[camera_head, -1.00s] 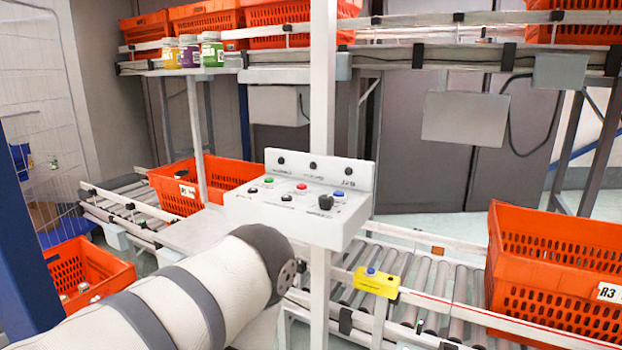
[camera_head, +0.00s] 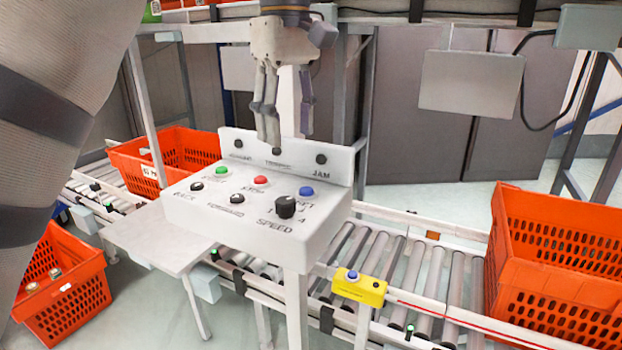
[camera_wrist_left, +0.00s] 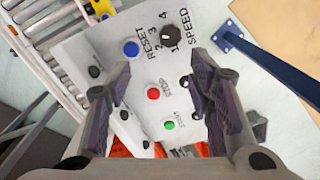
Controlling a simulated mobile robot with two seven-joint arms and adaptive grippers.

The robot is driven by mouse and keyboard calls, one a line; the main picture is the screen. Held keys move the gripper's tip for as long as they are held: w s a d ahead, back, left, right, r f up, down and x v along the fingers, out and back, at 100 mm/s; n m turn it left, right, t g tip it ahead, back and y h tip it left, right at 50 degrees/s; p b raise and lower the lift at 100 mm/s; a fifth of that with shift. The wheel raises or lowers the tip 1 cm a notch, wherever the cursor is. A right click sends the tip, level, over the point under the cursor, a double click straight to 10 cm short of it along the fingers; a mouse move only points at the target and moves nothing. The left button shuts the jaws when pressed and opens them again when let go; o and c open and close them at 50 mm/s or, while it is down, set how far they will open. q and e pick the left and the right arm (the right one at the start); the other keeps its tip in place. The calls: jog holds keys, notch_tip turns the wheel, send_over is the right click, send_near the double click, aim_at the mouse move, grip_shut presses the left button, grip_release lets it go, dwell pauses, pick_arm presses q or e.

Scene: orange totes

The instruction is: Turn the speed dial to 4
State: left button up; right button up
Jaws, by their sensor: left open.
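The speed dial (camera_head: 285,206) is a black knob at the front right of the white control panel (camera_head: 250,232), with "SPEED" and numbers printed around it. It also shows at the top of the left wrist view (camera_wrist_left: 170,37); I cannot tell its exact setting. My left gripper (camera_head: 288,145) is open and empty, pointing down above the back of the panel, behind the dial and apart from it. In the left wrist view its two fingers (camera_wrist_left: 158,88) stand either side of the red stop button (camera_wrist_left: 153,93). My right gripper is not in view.
A blue reset button (camera_head: 306,191), a red button (camera_head: 261,181) and a green button (camera_head: 222,171) sit near the dial. A roller conveyor (camera_head: 400,280) runs below. An orange tote (camera_head: 560,250) stands right; a yellow button box (camera_head: 359,288) is on the rail.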

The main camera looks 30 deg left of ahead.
aim_at(285, 200)
pick_arm(q)
jog(key=f, duration=0.3)
jog(key=s+f, duration=0.1)
jog(key=f, duration=0.3)
jog(key=s+f+p, duration=0.1)
jog(key=f, duration=0.3)
jog(key=shift+f, duration=0.15)
jog(key=shift+c, duration=0.3)
grip_shut()
